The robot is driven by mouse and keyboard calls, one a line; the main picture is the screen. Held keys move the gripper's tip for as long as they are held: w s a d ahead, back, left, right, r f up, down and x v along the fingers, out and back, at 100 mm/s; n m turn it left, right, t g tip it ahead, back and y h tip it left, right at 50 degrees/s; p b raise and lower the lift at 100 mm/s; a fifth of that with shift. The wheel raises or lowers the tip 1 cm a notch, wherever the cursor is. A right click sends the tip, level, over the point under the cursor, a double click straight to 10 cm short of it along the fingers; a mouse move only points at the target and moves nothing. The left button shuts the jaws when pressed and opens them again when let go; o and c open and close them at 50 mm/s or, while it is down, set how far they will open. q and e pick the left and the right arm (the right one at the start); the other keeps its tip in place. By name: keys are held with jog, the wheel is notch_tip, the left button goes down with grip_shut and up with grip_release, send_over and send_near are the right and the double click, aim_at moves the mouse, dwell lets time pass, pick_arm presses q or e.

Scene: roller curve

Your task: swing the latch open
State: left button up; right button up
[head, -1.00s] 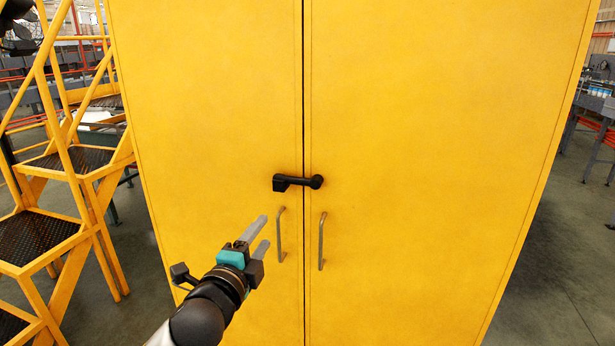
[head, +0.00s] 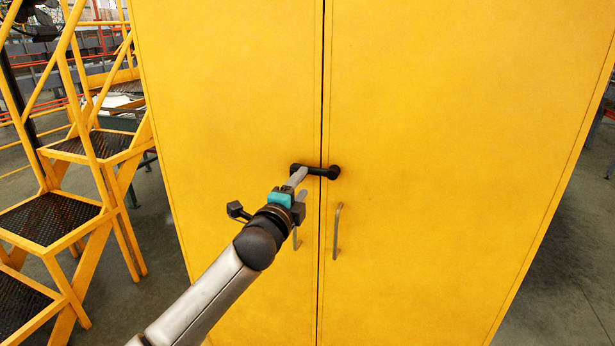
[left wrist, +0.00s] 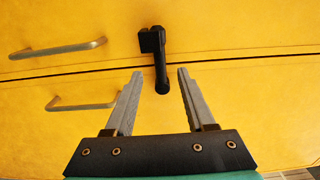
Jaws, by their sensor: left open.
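The black latch (head: 320,172) lies level across the seam between the two yellow cabinet doors (head: 420,120). It has a blocky left end and a round right end. My left gripper (head: 301,184) is open in front of the latch, and one fingertip overlaps its left part in the head view. In the left wrist view, the open fingertips (left wrist: 160,74) show on either side of the latch (left wrist: 160,65), with a gap on both sides. No finger is seen closed on it. My right gripper is not in view.
Two metal door handles sit below the latch; the right one (head: 337,230) is clear, and the left one (head: 296,240) is partly hidden by my gripper. A yellow step ladder (head: 85,180) stands left of the cabinet. Open floor (head: 570,270) shows on the right.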

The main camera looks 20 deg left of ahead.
aim_at(310, 172)
pick_arm(q)
jog(key=shift+w+d, duration=0.1)
jog(key=shift+w, duration=2.35)
jog(key=shift+c, duration=0.3)
grip_shut()
